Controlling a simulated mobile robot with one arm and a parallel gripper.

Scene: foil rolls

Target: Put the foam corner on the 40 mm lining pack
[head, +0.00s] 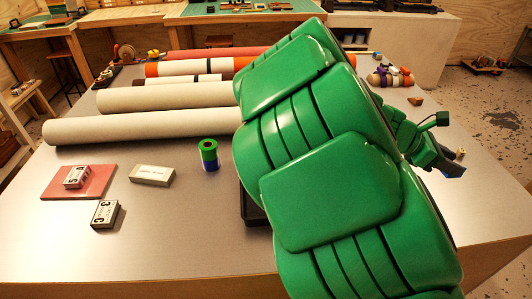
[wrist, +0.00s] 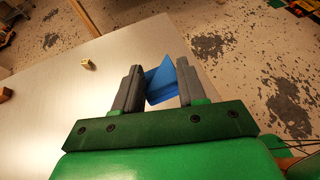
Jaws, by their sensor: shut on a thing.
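My gripper (wrist: 160,88) is shut on a blue angular piece (wrist: 161,80), which looks like the foam corner. In the head view my gripper (head: 440,157) is at the right edge of the metal table, partly behind my green arm, and a bit of blue shows at its end. A whitish pack (head: 152,175) with a small printed label lies at the left middle of the table, far from my gripper. Its label is too small to read, so I cannot tell whether it is the 40 mm lining pack.
A pink slab (head: 75,186) bears a small marked block (head: 76,177); another marked block (head: 105,214) lies nearby. A green and blue roll (head: 209,154) stands upright. Long pale rolls (head: 140,127) lie behind. A small wooden cube (wrist: 89,63) is near the table edge. My arm hides the table's centre right.

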